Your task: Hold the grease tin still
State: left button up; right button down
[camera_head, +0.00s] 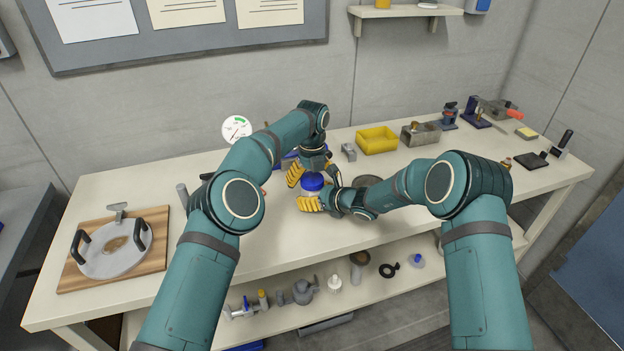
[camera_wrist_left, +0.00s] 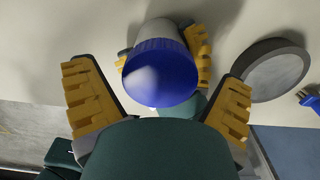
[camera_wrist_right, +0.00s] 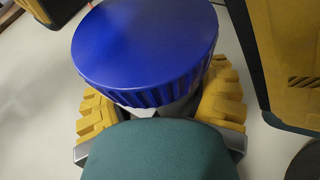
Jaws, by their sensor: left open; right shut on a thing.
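The grease tin has a ribbed blue lid (camera_head: 312,182) and a pale body, and stands upright on the bench. My right gripper (camera_head: 322,203) is shut on its body, low down; in the right wrist view the yellow fingers (camera_wrist_right: 160,110) lie on both sides below the lid (camera_wrist_right: 145,45). My left gripper (camera_head: 306,172) is above the tin, pointing down. In the left wrist view its fingers (camera_wrist_left: 160,103) are wide apart, with the lid (camera_wrist_left: 160,75) between and beyond them, and clear gaps on both sides. Much of the tin body is hidden.
A round grey dish (camera_wrist_left: 275,70) lies close to the tin. A yellow bin (camera_head: 377,141) and a metal block (camera_head: 420,134) stand behind. A dial gauge (camera_head: 236,129) is at the back left. A wooden board (camera_head: 68,281) holds a two-handled round plate. The front bench strip is clear.

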pick_arm(q)
jog(key=c, duration=1.3)
jog(key=shift+n, duration=1.7)
jog(key=o, duration=1.3)
